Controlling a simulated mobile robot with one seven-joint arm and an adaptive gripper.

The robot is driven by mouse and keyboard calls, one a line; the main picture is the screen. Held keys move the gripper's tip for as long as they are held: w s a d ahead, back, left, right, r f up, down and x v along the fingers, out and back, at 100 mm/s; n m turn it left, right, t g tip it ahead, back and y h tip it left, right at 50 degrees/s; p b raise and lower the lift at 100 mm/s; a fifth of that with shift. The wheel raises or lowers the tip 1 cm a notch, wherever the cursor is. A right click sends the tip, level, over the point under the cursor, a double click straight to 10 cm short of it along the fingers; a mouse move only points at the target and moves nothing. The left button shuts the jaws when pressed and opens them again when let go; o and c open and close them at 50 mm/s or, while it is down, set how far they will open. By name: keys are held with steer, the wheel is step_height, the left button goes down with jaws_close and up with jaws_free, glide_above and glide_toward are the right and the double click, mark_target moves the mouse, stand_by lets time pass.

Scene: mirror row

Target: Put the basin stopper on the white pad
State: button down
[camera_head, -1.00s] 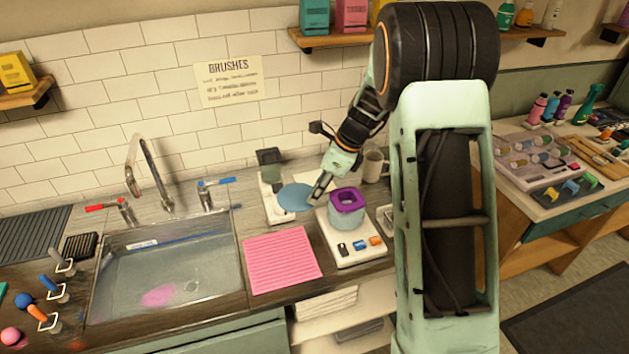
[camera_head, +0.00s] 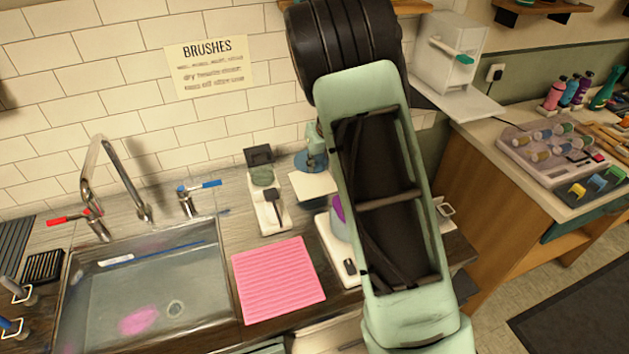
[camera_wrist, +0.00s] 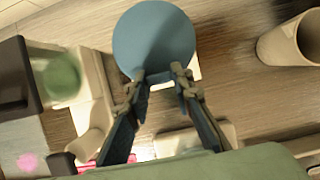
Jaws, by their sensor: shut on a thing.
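The basin stopper, a flat blue disc (camera_wrist: 153,38), is held at its near edge between the fingertips of my gripper (camera_wrist: 160,76) in the wrist view. In the head view, the blue disc (camera_head: 309,163) shows at the back of the counter beside my arm, with the gripper (camera_head: 316,145) largely hidden. The white pad (camera_head: 313,187) is a pale square just in front of and below the disc in the head view. A white sliver of what looks like it shows under the disc's lower edge in the wrist view. I cannot tell the gap between them.
A pink ribbed mat (camera_head: 278,279) lies right of the filled sink (camera_head: 150,290). A white stand with a dark-topped green item (camera_head: 268,205) is left of the pad. A mug (camera_wrist: 290,42) stands at right in the wrist view. My arm hides the counter's right part.

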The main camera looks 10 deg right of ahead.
step_height(320, 180, down, 8)
steer(key=shift+s+r, duration=0.1)
steer(key=shift+r, duration=0.05)
stand_by(0.3)
steer(key=c, duration=1.7)
jaws_free()
steer(key=v, duration=1.2)
